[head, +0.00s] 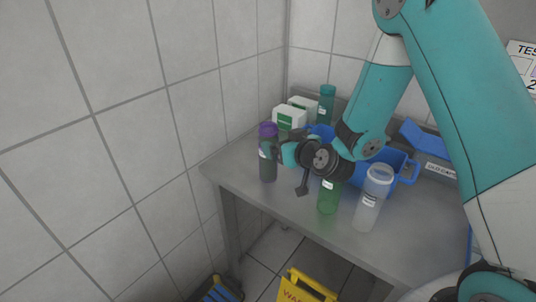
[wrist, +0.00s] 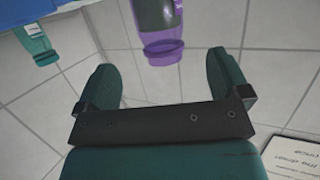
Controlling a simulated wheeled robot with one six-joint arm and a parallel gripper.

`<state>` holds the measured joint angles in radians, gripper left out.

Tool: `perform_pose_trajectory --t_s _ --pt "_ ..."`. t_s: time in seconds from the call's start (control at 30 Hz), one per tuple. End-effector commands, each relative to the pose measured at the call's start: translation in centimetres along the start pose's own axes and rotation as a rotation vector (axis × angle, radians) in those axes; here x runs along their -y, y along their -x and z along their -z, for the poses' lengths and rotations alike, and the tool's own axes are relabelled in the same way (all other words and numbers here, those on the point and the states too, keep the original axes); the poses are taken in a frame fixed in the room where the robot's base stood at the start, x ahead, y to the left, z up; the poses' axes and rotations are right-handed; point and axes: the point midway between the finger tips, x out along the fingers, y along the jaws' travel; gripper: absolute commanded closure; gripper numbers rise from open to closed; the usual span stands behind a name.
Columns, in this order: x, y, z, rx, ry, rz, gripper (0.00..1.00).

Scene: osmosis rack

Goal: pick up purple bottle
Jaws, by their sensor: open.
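The purple bottle (head: 268,165) stands upright near the left end of the metal table, with a purple cap and a dark, see-through body. In the wrist view its purple top (wrist: 164,50) shows upside down at the top, roughly centred between the fingers. My gripper (wrist: 162,66) is open, with one teal finger on each side and nothing between them but the bottle beyond. In the head view my gripper (head: 282,153) is just right of the bottle's upper part. Whether it touches the bottle cannot be told.
A green bottle (head: 328,197) and a clear white bottle (head: 370,205) stand at the table's front. Blue bins (head: 399,166), white-and-green boxes (head: 287,118) and a teal bottle (head: 326,103) are behind. The tiled wall (head: 180,110) is close on the left. A yellow warning sign (head: 305,287) stands below.

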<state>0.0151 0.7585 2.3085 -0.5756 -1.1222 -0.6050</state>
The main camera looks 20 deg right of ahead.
Motion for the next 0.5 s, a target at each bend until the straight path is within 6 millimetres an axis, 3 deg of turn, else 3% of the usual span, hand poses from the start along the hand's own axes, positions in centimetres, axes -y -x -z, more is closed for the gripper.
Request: perform_pose_trajectory --t_s 0.03,0.17,0.23,0.5 --pt "-0.1 -0.5 -1.9 0.005 -0.003 -0.002 0.06" --pt "-0.1 -1.3 -4.3 0.004 -0.003 -0.002 0.06" --pt "0.0 -1.8 -3.2 -0.001 0.001 0.001 0.06" --pt "0.1 -3.4 -3.3 0.000 0.001 0.002 0.06"
